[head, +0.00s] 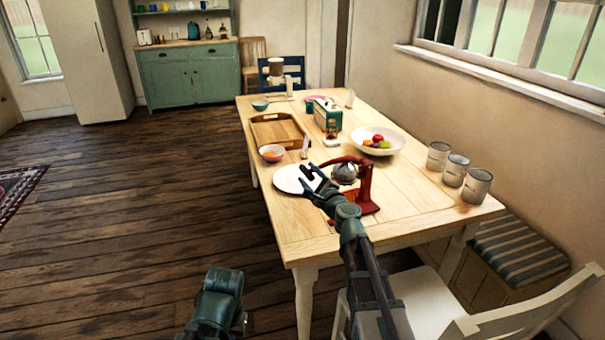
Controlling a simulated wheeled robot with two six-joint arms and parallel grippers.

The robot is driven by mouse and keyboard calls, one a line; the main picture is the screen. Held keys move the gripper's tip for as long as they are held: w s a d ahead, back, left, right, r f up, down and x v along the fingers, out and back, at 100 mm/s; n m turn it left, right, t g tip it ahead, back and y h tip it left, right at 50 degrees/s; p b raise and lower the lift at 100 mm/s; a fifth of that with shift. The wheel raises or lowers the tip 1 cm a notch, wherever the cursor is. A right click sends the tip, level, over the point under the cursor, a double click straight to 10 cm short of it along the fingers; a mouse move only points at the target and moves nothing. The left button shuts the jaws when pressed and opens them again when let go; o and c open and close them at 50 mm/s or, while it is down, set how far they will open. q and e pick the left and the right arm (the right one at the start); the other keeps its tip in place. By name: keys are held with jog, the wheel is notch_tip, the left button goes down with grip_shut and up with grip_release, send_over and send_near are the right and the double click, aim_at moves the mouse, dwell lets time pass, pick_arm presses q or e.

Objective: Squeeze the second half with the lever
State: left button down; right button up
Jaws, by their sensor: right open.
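A red lever juicer (366,188) with a silver dome-shaped press head (345,173) stands on the near part of the wooden table. Its red lever reaches left from the top of the post. My right gripper (314,174) is open, just left of the press head and over the white plate (285,180); I cannot tell whether it touches the lever. Whatever is under the press head is hidden behind my right gripper and arm. A small bowl (272,154) with something orange in it stands behind the plate. Only a part of my left arm shows at the bottom; its gripper is out of view.
The table (420,205) also bears a wooden tray (277,131), a white fruit bowl (390,143), a green box (327,112) and three metal cans (455,171) at the right. A white chair (430,302) stands at the near edge.

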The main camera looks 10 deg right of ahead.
jog(key=shift+w, duration=0.4)
jog(key=shift+a, duration=0.1)
grip_shut()
dwell(1.1)
